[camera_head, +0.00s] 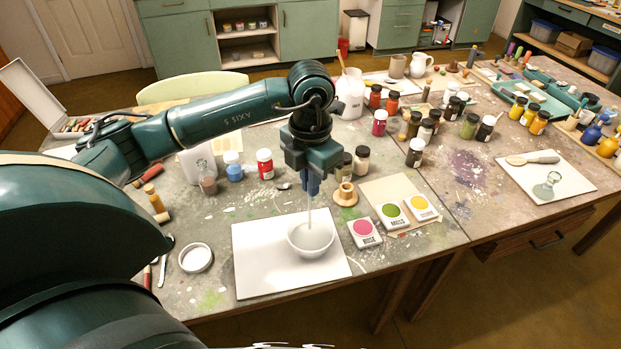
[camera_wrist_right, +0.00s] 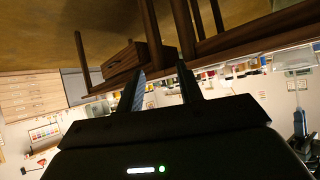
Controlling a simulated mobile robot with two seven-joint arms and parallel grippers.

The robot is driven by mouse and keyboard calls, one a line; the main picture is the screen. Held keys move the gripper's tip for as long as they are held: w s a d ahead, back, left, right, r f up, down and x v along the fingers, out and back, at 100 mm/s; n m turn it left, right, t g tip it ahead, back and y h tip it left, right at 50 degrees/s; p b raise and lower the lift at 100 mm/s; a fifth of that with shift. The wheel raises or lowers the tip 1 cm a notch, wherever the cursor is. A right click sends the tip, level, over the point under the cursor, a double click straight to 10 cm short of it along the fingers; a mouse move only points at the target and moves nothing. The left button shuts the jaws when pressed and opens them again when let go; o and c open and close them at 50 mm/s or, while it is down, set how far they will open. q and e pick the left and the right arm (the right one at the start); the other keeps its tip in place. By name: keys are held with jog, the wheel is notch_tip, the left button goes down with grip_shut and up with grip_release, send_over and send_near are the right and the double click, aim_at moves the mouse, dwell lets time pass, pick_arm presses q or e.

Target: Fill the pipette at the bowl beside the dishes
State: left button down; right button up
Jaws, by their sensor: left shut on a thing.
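My left gripper (camera_head: 312,178) points straight down and is shut on the pipette (camera_head: 309,212). The blue upper part of the pipette shows just below the jaws. Its thin pale stem hangs upright and its lower end is inside the white bowl (camera_head: 299,245). I cannot tell whether the tip is under any liquid. The bowl stands on a white board (camera_head: 262,268). To its right are the pink dish (camera_head: 364,231), the green dish (camera_head: 392,215) and the yellow dish (camera_head: 420,208). My right gripper (camera_wrist_right: 160,88) is open and empty, away from the bowl.
A red-labelled jar (camera_head: 265,164), a blue jar (camera_head: 233,167) and dark-lidded jars stand behind the bowl. A wooden stand (camera_head: 346,196) is close behind it. A small white dish (camera_head: 196,258) lies left of the board. The table's front edge is close to the board.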

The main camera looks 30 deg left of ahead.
pick_arm(q)
jog(key=shift+f+b, duration=0.75)
jog(key=shift+f, duration=0.3)
jog(key=shift+f+b, duration=1.4)
jog(key=shift+f, duration=0.25)
jog(key=c, duration=2)
grip_release()
